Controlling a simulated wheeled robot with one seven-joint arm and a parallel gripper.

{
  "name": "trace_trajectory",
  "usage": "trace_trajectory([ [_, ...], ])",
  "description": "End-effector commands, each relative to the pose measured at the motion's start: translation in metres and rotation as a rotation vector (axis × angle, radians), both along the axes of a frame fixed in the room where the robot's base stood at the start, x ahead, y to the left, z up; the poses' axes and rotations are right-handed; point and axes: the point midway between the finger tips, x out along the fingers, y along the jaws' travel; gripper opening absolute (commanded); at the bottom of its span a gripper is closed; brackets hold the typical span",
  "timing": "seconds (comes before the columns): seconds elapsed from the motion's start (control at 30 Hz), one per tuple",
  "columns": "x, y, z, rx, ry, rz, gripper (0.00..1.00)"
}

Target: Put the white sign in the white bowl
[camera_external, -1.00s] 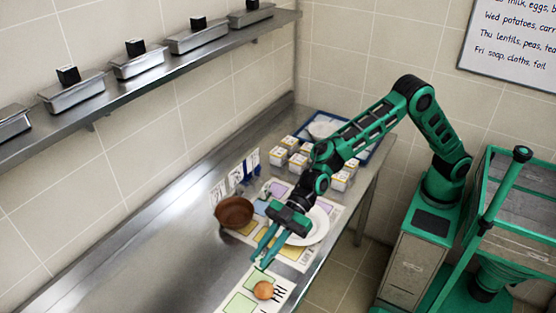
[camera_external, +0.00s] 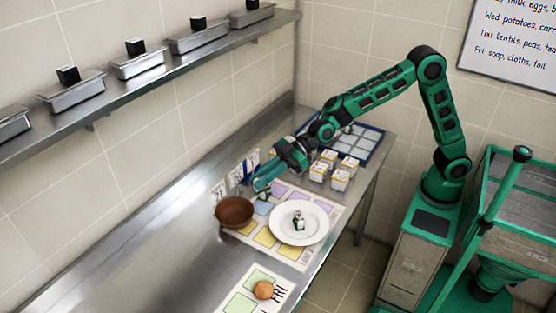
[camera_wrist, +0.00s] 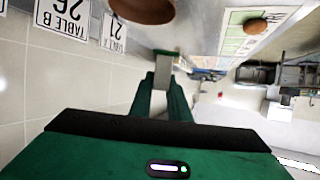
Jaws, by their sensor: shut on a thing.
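My gripper (camera_external: 260,188) is over the far side of the counter, near the standing white signs. In the wrist view its fingers (camera_wrist: 163,78) are shut on a small flat grey-looking piece (camera_wrist: 163,70); I cannot tell whether this is the sign. White signs with black figures stand along the wall side, one reading TABLE B 26 (camera_wrist: 62,15) and one with 21 (camera_wrist: 114,33). A white round dish (camera_external: 280,232) lies on the printed mat, and a small green, white and black object (camera_external: 299,222) sits in it.
A brown bowl (camera_external: 235,211) stands just below my gripper. Several white cartons (camera_external: 340,179) and a blue-edged tray (camera_external: 373,142) are farther back. A round orange-brown item (camera_external: 264,290) lies on the FRI sheet (camera_external: 240,303). The left counter is clear.

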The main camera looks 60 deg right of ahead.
Motion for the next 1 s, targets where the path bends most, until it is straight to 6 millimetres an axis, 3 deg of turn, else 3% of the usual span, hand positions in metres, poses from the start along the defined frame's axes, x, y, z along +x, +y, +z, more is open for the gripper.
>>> trace_trajectory([
  [0.03, 0.011, -0.025, 0.005, 0.001, -0.001, -0.038, 0.0],
  [0.2, 0.037, -0.1, 0.015, 0.003, 0.0, -0.149, 0.0],
  [0.43, 0.055, -0.205, 0.024, 0.001, -0.001, -0.306, 0.0],
  [0.6, 0.056, -0.284, 0.029, -0.001, -0.003, -0.431, 0.0],
  [0.8, 0.044, -0.373, 0.03, -0.008, -0.005, -0.578, 0.0],
  [1.0, 0.027, -0.431, 0.027, -0.015, -0.006, -0.683, 0.0],
])
